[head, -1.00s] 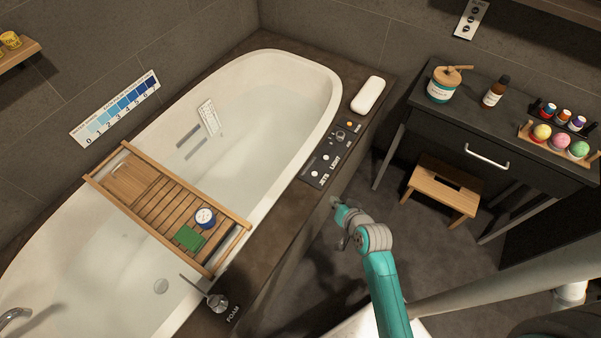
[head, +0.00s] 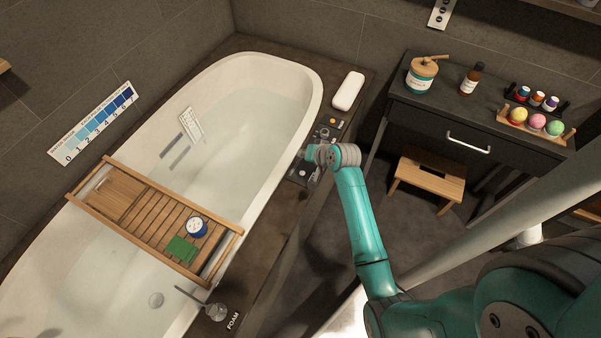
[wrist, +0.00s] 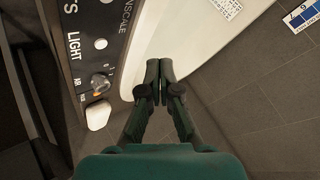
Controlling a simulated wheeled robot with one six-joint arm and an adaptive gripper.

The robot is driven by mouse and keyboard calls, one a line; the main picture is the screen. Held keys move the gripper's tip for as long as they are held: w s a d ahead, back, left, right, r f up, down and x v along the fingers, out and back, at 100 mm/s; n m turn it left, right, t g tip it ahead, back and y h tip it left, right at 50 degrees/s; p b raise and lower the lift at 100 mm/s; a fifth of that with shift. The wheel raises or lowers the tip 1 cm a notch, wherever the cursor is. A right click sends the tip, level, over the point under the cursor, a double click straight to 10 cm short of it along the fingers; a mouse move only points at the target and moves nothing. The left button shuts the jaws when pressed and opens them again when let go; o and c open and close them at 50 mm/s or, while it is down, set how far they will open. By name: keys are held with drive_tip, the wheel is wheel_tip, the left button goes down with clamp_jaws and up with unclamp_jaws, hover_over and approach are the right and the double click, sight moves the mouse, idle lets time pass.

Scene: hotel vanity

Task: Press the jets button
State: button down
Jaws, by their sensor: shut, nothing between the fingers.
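The dark control panel (head: 297,179) lies on the tub's ledge, partly covered by my arm in the head view. A small pale button (head: 303,173) at its near end is the jets button by its place; its label is hidden there. In the wrist view the panel (wrist: 88,20) shows the LIGHT label, a round light button (wrist: 100,44), a knob (wrist: 99,83) and only the end of the JETS label at the top-left edge. My gripper (wrist: 153,81) is shut and empty, with its fingertips appearing over the white tub rim beside the panel. In the head view my gripper (head: 306,152) is small and blurred.
The bathtub (head: 309,75) holds a wooden tray (head: 118,190) across it. A white bar (head: 348,91) lies beyond the panel. A FOAM lever (head: 214,311) stands on the near ledge. A dark vanity (head: 400,84) and wooden stool (head: 430,176) stand to the right.

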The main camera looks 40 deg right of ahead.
sight(304, 174)
drive_tip(key=shift+f, duration=0.1)
drive_tip(key=shift+f, duration=4.3)
drive_tip(key=shift+f, duration=0.2)
drive_tip(key=shift+f, duration=0.2)
drive_tip(key=shift+f, duration=0.4)
drive_tip(key=shift+r, duration=0.8)
drive_tip(key=shift+r, duration=2.5)
